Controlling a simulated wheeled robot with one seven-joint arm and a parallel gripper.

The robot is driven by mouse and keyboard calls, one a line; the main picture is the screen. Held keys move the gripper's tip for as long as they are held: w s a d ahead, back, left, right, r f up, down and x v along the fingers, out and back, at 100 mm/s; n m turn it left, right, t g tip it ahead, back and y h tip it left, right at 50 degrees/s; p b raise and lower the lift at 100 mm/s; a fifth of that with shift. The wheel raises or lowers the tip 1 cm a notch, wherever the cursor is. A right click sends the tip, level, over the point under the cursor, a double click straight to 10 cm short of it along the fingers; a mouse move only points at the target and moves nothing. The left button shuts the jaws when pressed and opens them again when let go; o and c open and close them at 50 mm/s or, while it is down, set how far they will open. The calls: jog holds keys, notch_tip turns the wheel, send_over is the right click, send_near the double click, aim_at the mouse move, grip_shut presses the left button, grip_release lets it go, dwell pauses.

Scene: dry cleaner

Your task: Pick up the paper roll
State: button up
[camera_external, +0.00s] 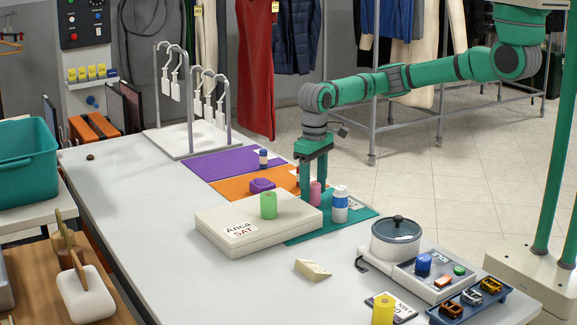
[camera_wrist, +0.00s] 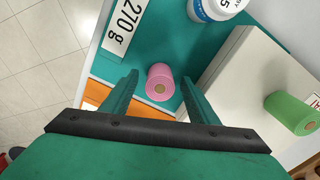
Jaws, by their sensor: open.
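A pink roll (camera_wrist: 160,84) with a brown core stands on the teal mat (camera_wrist: 136,48). In the external view the pink roll (camera_external: 316,194) is partly hidden by my gripper (camera_external: 312,186), which points down over it. In the wrist view my gripper (camera_wrist: 159,78) is open, with one finger on either side of the pink roll and visible gaps between. A green roll (camera_external: 268,205) stands on a pale flat box; it also shows in the wrist view (camera_wrist: 292,112). A yellow roll (camera_external: 383,310) stands at the table's front edge.
The pale box (camera_external: 222,229) lies close on the left. The table's left part is mostly clear.

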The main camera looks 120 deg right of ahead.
jog(key=c, duration=1.1)
jog(key=shift+r, duration=0.15)
